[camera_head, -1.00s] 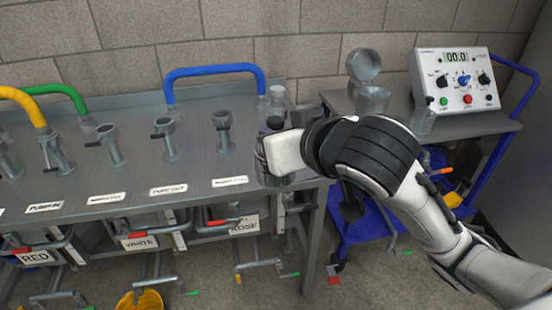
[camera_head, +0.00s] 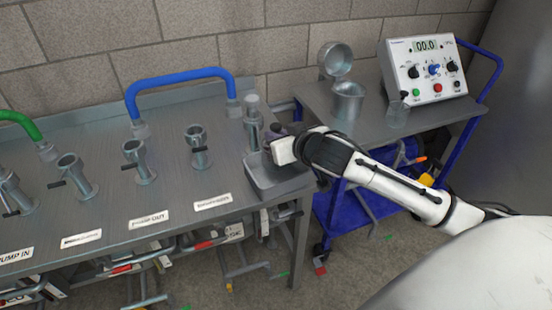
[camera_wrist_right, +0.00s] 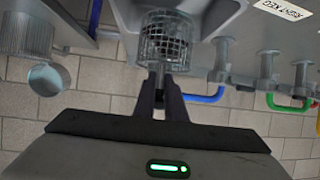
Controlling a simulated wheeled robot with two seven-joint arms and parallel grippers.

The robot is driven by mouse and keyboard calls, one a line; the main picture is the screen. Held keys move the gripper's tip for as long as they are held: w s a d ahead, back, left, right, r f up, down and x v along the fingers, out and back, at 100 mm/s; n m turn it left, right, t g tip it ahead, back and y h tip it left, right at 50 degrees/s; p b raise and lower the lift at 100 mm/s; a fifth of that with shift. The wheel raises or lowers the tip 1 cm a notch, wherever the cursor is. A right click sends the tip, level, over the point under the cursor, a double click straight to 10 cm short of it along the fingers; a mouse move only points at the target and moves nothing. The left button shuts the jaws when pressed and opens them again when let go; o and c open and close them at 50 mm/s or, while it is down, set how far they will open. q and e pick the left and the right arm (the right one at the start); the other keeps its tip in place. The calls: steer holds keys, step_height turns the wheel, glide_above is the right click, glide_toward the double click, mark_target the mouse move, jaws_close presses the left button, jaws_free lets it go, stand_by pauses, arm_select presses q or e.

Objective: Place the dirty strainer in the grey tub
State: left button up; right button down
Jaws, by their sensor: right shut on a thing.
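The grey tub (camera_head: 264,194) sits at the right end of the steel bench, with its front wall and part of its inside showing. My right gripper (camera_head: 275,150) is over the tub's back right part. In the right wrist view, my right gripper (camera_wrist_right: 163,98) is shut on the strainer (camera_wrist_right: 164,42), a round wire-mesh cage. The strainer shows against the grey tub (camera_wrist_right: 207,22) there; I cannot tell whether it touches the tub. In the head view the strainer is mostly hidden by the gripper. My left gripper is not in view.
A metal cylinder (camera_head: 253,125) stands close behind the tub. Several pipe fittings with handles, a blue hose (camera_head: 180,76) and label strips line the bench to the left.

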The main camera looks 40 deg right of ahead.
steer(key=shift+f, duration=2.8)
steer(key=shift+f+b, duration=0.15)
steer(key=shift+b, duration=0.15)
steer(key=c, duration=1.8)
jaws_free()
